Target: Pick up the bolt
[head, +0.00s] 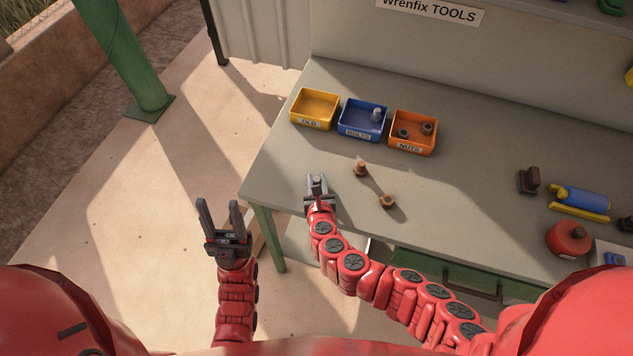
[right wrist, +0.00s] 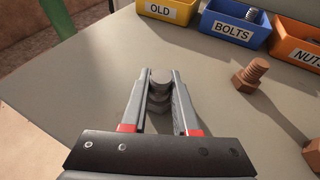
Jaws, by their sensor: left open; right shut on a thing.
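My right gripper (head: 317,181) is at the left part of the bench and shut on a grey bolt-like piece, also seen in the right wrist view (right wrist: 160,80). The piece (right wrist: 159,92) is between the fingers, round on top with wider steps below; its lower end is hidden. Two rusty brown bolts stand on the bench to its right: one farther back (head: 360,169), also in the right wrist view (right wrist: 251,75), and one nearer (head: 387,201). My left gripper (head: 220,212) is open and empty, off the bench's left edge.
A yellow OLD bin (head: 314,122) looks empty. The blue BOLTS bin (head: 349,130) holds a grey bolt (head: 377,114). The orange NUTS bin (head: 409,148) holds dark nuts. A blue-and-yellow tool (head: 582,200) and a red round container (head: 568,239) are at the right.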

